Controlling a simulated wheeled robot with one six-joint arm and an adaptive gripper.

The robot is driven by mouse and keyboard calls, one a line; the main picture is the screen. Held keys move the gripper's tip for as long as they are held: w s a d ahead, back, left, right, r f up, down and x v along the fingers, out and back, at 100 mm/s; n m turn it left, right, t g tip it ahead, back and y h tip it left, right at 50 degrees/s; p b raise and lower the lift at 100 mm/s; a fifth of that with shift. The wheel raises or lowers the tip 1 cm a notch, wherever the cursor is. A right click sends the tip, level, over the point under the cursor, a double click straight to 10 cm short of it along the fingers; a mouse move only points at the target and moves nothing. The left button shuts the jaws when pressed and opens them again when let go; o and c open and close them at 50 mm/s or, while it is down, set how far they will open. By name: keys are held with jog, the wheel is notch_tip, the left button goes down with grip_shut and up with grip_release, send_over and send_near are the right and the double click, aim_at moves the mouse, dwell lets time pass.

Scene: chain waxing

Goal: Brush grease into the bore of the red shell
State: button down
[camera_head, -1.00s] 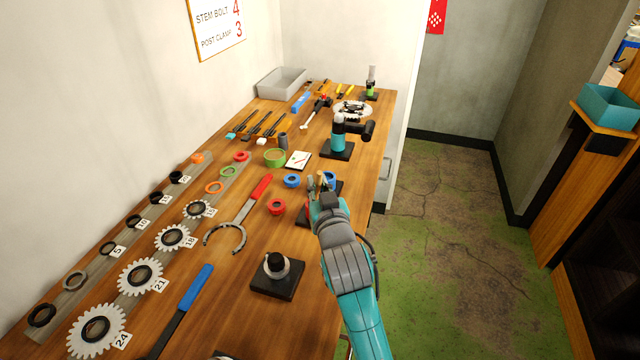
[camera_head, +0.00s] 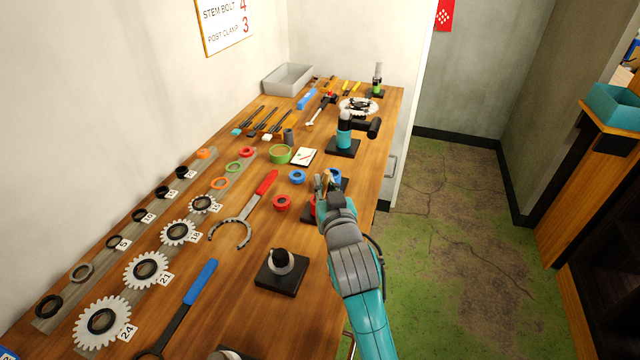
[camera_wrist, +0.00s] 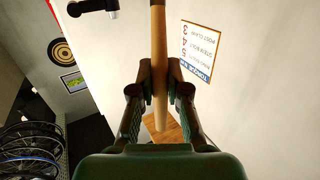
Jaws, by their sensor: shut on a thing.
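My gripper (camera_head: 325,186) is over the right edge of the workbench. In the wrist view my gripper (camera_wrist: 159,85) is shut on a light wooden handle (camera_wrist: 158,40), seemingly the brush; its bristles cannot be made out. A red part (camera_head: 313,207), probably the red shell, shows just left of my gripper, mostly hidden behind it. A blue part (camera_head: 334,176) stands just behind my gripper on a dark base. I cannot tell whether the brush touches the red part, and the bore is not visible.
A loose red ring (camera_head: 281,202) and a blue ring (camera_head: 297,177) lie left of my gripper. A red-handled wrench (camera_head: 262,188) lies further left. A black block with a post (camera_head: 281,275) stands nearer. A teal-bodied tool stand (camera_head: 344,140) is behind.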

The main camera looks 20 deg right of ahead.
jog(key=shift+s+d, duration=0.1)
jog(key=shift+d, duration=0.15)
dwell(0.3)
jog(key=shift+w+a, duration=0.55)
jog(key=shift+w, duration=0.25)
jog(key=shift+s, duration=0.15)
jog(key=shift+s, duration=0.85)
jog(key=shift+w+d, duration=0.1)
jog(key=shift+w+d, duration=0.5)
jog(key=shift+w, duration=0.2)
